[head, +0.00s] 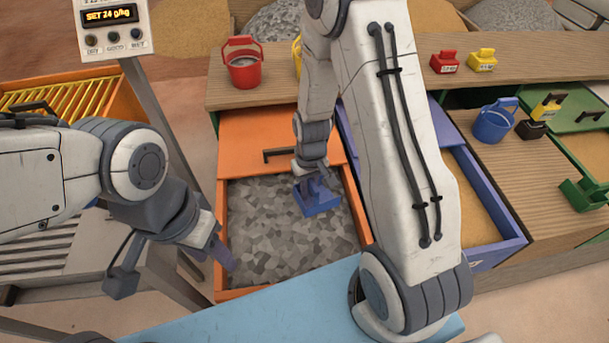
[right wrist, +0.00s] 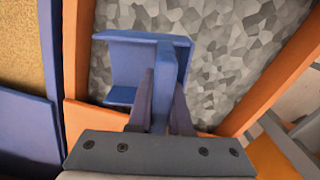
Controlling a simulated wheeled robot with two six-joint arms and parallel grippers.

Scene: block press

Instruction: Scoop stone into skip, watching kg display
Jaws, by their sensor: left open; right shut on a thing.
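Grey stone (head: 290,240) fills the open part of an orange bin in the middle of the head view. My right gripper (head: 314,180) is over the far part of that bin, shut on the handle of a blue scoop (head: 320,204). The scoop also shows in the right wrist view (right wrist: 130,65), above or at the stone; I cannot tell whether it touches. My left gripper (head: 222,258) is open and empty by the bin's left wall. I cannot make out a skip for certain.
The bin's orange lid (head: 265,135) with a dark handle covers its far end. A red bucket (head: 243,62) stands on the wooden shelf behind. A blue bin of sand (head: 470,205) lies to the right. A blue bucket (head: 494,122) and red and yellow blocks stand beyond.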

